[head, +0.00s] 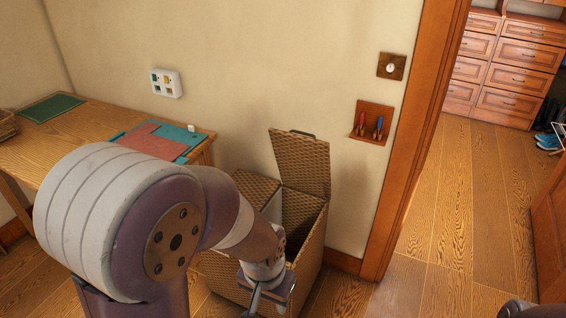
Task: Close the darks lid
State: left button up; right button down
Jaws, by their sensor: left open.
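A woven wicker hamper (309,247) stands on the floor against the wall, with two compartments side by side. Its right lid (304,164) is raised, standing nearly upright by the wall, and the compartment below is open and dark inside. Its left lid (257,188) lies flat. I can read no label telling which is the darks lid; only the right one is up. My left gripper (265,303) is open, pointing down in front of the hamper and below its rim. My left arm hides much of the hamper's front left. My right gripper is not in view.
A wooden table (50,150) with a green mat (51,108) and a teal and red mat (158,140) stands left of the hamper. A small rack (372,122) hangs on the wall to the right. A door frame (420,130) and open floor lie beyond.

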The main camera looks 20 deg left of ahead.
aim_at(303, 162)
jog(key=i+l+u, duration=0.15)
jog(key=u, duration=0.35)
jog(key=i+l+u, duration=0.1)
jog(key=u, duration=0.4)
jog(key=l+u, duration=0.3)
jog(key=u, duration=0.15)
jog(key=l+u, duration=0.3)
jog(key=u, duration=0.2)
jog(key=i, duration=0.05)
